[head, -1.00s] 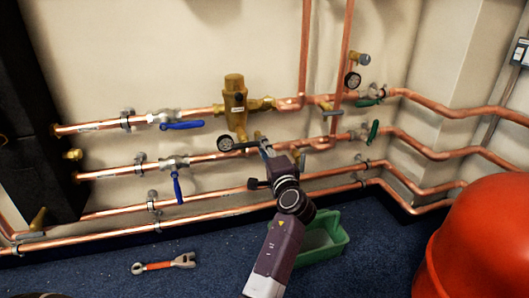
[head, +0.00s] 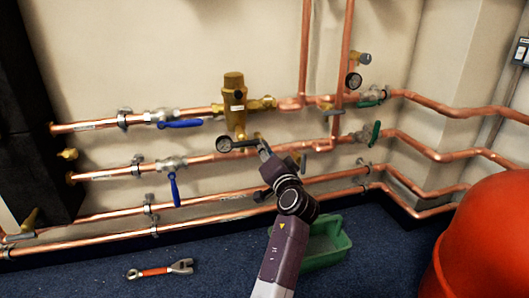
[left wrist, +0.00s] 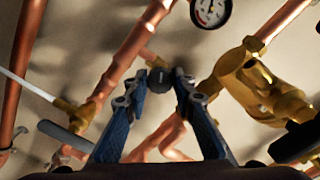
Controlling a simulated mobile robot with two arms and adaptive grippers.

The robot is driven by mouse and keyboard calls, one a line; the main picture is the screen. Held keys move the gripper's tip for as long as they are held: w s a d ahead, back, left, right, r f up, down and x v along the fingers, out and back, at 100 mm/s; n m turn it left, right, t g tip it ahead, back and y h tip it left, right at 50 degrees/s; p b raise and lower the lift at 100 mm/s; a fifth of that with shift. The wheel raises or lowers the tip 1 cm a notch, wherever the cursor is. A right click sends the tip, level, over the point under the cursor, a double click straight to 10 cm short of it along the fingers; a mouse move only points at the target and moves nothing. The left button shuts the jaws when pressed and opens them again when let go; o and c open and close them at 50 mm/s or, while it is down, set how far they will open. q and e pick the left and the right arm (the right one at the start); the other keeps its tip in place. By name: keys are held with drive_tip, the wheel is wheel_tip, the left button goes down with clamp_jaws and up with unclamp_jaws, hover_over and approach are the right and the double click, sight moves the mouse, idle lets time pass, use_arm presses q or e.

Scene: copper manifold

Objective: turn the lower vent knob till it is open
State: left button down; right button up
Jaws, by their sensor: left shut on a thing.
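The lower vent knob (left wrist: 160,79) is a small dark round knob on a thin brass stem in the left wrist view. My left gripper (left wrist: 158,84) has its two blue fingers closed on either side of it. In the head view my left gripper (head: 262,146) reaches up to the pipes just right of the lower pressure gauge (head: 224,144), below the brass valve body (head: 235,104). The gripper hides the knob there, and I cannot tell how far it is turned. My right gripper is in neither view.
Copper pipes (head: 110,173) run along the wall, with blue levers (head: 180,124) at left and green levers (head: 375,132) at right. Another gauge (head: 354,80) is higher up. A green crate (head: 338,243), a wrench (head: 160,270) and a red tank (head: 492,250) stand or lie below.

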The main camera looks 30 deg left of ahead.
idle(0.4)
use_arm(q)
drive_tip(key=c, duration=1.6)
unclamp_jaws()
wheel_tip(320, 180, up, 10)
